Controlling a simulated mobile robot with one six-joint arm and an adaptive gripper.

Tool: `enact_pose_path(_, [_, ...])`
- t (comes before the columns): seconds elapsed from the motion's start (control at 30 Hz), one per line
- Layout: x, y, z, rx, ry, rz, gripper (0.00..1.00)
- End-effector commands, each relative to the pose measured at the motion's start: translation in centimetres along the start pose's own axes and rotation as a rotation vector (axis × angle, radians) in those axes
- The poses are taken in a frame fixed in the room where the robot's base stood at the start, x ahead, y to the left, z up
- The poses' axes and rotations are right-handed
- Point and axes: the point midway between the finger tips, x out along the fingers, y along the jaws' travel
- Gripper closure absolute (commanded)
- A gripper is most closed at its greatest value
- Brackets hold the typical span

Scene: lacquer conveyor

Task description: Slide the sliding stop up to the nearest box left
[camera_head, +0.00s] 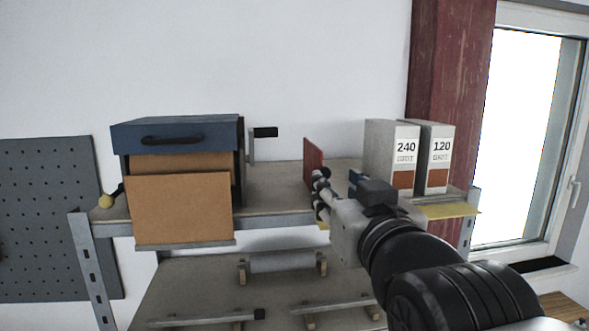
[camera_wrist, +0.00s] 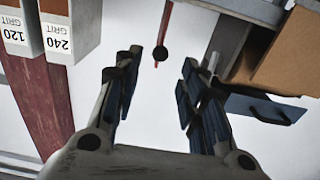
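The sliding stop is a thin red upright plate (camera_head: 313,160) on the upper shelf. In the wrist view, its narrow red edge (camera_wrist: 166,24) and a dark round knob (camera_wrist: 160,53) lie between my fingers. The grey box marked 240 (camera_head: 391,150) stands right of the stop with a gap between them; it also shows in the wrist view (camera_wrist: 72,28). The box marked 120 (camera_head: 437,155) is beside it. My gripper (camera_head: 320,193) is in front of the stop. Its fingers are apart and empty in the wrist view (camera_wrist: 160,70); contact with the knob cannot be told.
A blue-topped unit (camera_head: 175,134) with a brown front panel (camera_head: 180,208) and side crank (camera_head: 264,132) stands left. Bare shelf (camera_head: 275,190) separates it from the stop. Rollers and bars (camera_head: 283,262) lie on the lower shelf. A red post (camera_head: 445,70) stands behind the boxes.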

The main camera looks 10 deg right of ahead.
Motion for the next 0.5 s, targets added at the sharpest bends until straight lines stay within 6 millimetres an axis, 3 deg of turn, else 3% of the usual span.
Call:
enact_pose_path(0.2, [4.6, 0.0, 0.0, 0.000, -0.005, 0.000, 0.62])
enact_pose_path(0.5, [8.4, 0.0, 0.0, 0.000, -0.002, 0.000, 0.62])
